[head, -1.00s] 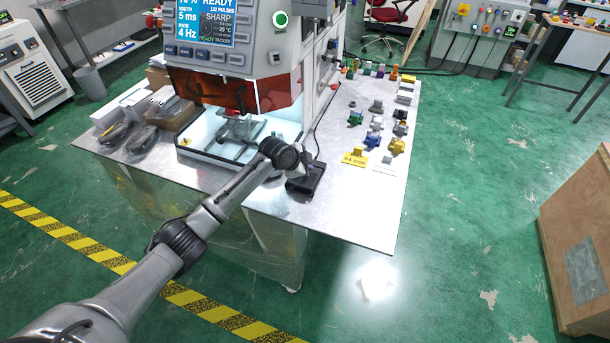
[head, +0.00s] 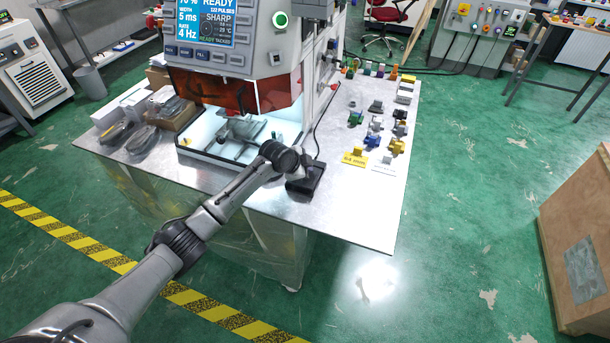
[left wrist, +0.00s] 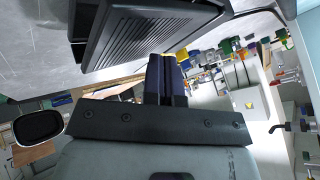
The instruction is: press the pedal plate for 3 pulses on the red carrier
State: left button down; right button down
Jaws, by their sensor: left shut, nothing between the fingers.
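The pedal (head: 307,181) is a black box on the front part of the metal table, right of the machine's lit bay. My left gripper (head: 301,167) is shut and empty, right at the pedal. In the left wrist view its fingertips (left wrist: 166,62) are close to the black ridged pedal plate (left wrist: 150,38); I cannot tell whether they touch it. The machine screen (head: 205,22) reads READY and SHARP, with 5 ms and 4 Hz. A grey fixture (head: 238,135) stands in the lit bay. I cannot make out a red carrier for sure. My right gripper is not in view.
Dark rounded items (head: 142,139) and a cardboard box (head: 178,115) are at the left. A green lamp (head: 280,20) shows on the machine. A wooden crate (head: 580,240) stands far right.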

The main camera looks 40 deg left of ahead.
pick_arm(q)
jog(key=shift+s+f, duration=0.1)
jog(key=shift+f, duration=0.6)
dwell(0.4)
dwell(0.3)
jog(key=shift+r, duration=0.15)
jog(key=shift+r+p, duration=0.85)
jog(key=shift+p, duration=0.1)
jog(key=shift+r, duration=0.1)
jog(key=shift+r, duration=0.1)
jog(key=r+p, duration=0.4)
jog(key=r, duration=0.1)
jog(key=shift+w+a+p, duration=0.1)
jog(key=shift+w+p, duration=0.25)
